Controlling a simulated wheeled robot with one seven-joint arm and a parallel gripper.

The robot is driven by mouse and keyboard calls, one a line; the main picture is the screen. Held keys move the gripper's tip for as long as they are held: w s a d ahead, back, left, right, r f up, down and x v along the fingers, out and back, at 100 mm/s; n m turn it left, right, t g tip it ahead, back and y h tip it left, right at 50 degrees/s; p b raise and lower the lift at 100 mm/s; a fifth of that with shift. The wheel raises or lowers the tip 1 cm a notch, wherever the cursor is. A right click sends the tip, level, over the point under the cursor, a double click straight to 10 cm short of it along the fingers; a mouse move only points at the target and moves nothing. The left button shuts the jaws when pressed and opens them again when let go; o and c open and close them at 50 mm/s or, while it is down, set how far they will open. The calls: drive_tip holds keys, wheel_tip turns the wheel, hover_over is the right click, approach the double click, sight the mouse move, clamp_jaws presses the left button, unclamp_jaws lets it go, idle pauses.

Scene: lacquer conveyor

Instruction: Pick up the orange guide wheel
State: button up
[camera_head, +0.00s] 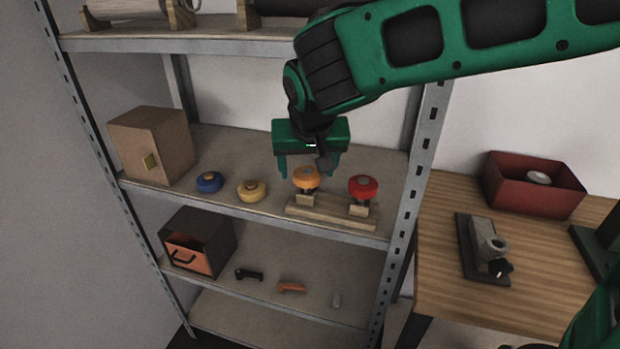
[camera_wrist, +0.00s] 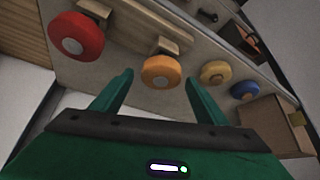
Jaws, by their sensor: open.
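The orange guide wheel (camera_head: 307,178) sits on a wooden stand (camera_head: 330,212) on the middle shelf, left of the red wheel (camera_head: 362,187) on the same stand. My gripper (camera_head: 309,172) is open and empty, hanging above and behind the orange wheel, with its fingers pointing down. I cannot tell the exact gap between the fingers and the wheel.
A yellow wheel (camera_head: 251,190) and a blue wheel (camera_head: 209,182) lie left on the shelf, beside a wooden box (camera_head: 153,146). The upper shelf (camera_head: 180,40) is close above my gripper. A metal post (camera_head: 425,160) stands at right, before a table with a red bin (camera_head: 533,187).

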drive_tip(key=shift+s+x, duration=0.15)
drive_tip(key=shift+x, duration=1.25)
drive_tip(key=shift+s+x, duration=0.15)
drive_tip(key=shift+x, duration=1.2)
drive_tip(key=shift+f, duration=0.1)
drive_tip(key=c, duration=1.2)
